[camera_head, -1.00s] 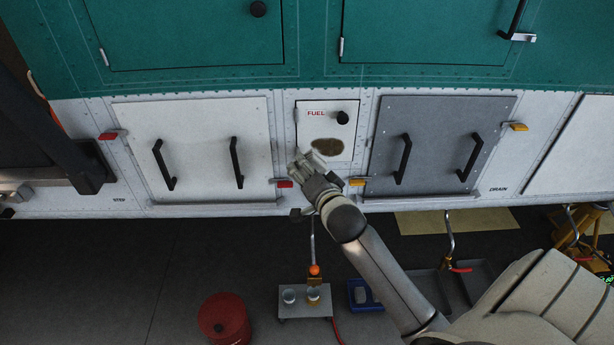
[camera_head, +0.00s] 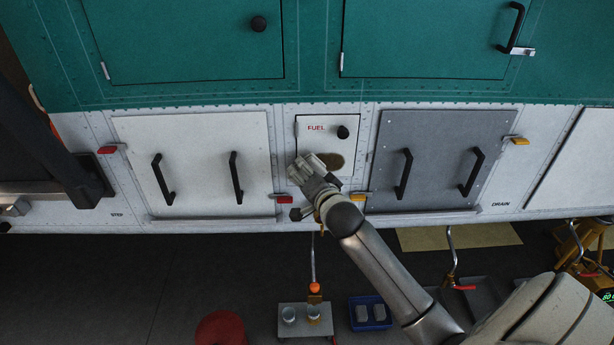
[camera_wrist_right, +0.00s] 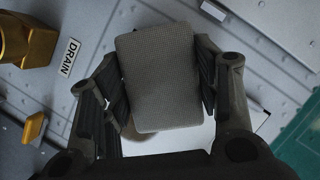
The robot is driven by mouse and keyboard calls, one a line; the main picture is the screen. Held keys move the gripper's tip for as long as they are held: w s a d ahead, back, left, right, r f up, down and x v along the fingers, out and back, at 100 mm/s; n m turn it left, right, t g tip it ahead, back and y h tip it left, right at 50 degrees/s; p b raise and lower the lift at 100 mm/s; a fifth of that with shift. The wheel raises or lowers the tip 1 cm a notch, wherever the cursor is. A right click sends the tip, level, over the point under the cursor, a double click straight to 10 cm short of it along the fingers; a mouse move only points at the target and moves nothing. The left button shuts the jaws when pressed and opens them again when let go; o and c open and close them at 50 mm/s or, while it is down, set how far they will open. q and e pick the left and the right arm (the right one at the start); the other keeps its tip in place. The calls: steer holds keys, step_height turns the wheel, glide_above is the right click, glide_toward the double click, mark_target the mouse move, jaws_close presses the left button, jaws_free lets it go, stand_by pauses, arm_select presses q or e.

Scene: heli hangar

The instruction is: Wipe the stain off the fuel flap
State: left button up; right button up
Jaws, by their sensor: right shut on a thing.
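The white fuel flap (camera_head: 309,140), marked FUEL with a black knob, sits between a white panel and a grey panel. A brown stain (camera_head: 335,160) is on its lower half. My right gripper (camera_head: 313,165) is at the flap's lower left, over the left part of the stain. In the right wrist view it is shut on a grey pad (camera_wrist_right: 160,75), held between both fingers. Part of the stain (camera_wrist_right: 132,131) shows beyond the pad there. I cannot tell whether the pad touches the flap. My left gripper is not in view.
The white panel (camera_head: 200,152) and grey panel (camera_head: 435,145) have protruding black handles. Red and yellow latches flank the flap. Below stand a small trolley (camera_head: 290,331) with cups, a blue tray (camera_head: 355,322) holding grey blocks, and a red bucket (camera_head: 221,328).

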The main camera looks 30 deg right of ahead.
steer(key=shift+w+d, duration=0.55)
steer(key=shift+w, duration=0.25)
stand_by(0.4)
